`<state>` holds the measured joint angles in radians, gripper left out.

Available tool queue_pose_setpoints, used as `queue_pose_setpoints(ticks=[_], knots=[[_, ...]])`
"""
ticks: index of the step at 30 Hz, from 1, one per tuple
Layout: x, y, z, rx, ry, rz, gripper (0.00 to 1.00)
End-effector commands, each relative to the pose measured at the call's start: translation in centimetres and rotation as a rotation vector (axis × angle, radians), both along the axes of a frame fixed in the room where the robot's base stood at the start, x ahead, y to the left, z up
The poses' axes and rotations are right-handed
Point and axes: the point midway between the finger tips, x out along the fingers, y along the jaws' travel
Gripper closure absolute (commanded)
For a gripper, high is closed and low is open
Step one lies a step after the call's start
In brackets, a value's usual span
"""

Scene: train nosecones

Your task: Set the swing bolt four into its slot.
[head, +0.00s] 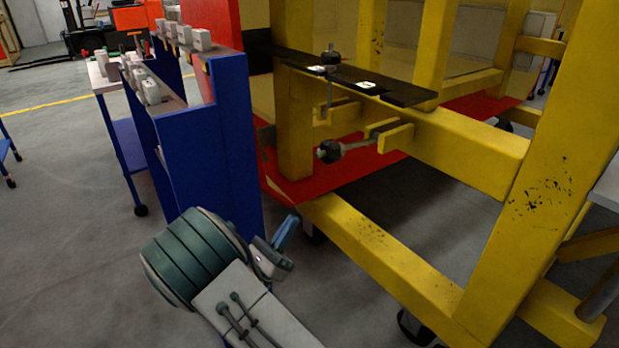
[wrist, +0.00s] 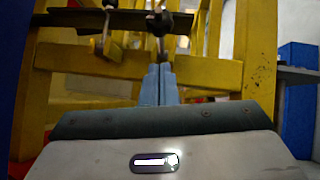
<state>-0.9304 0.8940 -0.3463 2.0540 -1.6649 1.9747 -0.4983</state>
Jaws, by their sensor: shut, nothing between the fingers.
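Two swing bolts with black knobs show on the yellow frame. One bolt (head: 329,90) stands upright at the black slotted plate (head: 400,92), its knob above the plate. The other bolt (head: 355,147) is swung down below the plate, nearly level, its knob (head: 328,151) pointing out from a yellow bracket. I cannot tell which is number four. The plate has a light patch (head: 367,85) above the swung-down bolt's bracket. My gripper (head: 292,224) is shut and empty, below and in front of the bolts. In the wrist view its blue fingers (wrist: 159,72) point towards a nearer knob (wrist: 159,22).
A blue rack (head: 215,140) with several white-grey parts stands close left of my gripper. The yellow frame's lower beam (head: 385,258) and upright post (head: 545,170) bound the right side. A red sheet (head: 335,175) lies inside the frame. Grey floor is open at lower left.

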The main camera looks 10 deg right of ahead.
Motion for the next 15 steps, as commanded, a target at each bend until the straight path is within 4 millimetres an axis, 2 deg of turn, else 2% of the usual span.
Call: queue_pose_setpoints(ticks=[5, 15], knots=[[0.7, -1.0, 0.9, 0.001, -0.001, -0.004, 1.00], [4.3, -5.3, 5.3, 0.004, -0.004, -0.005, 1.00]])
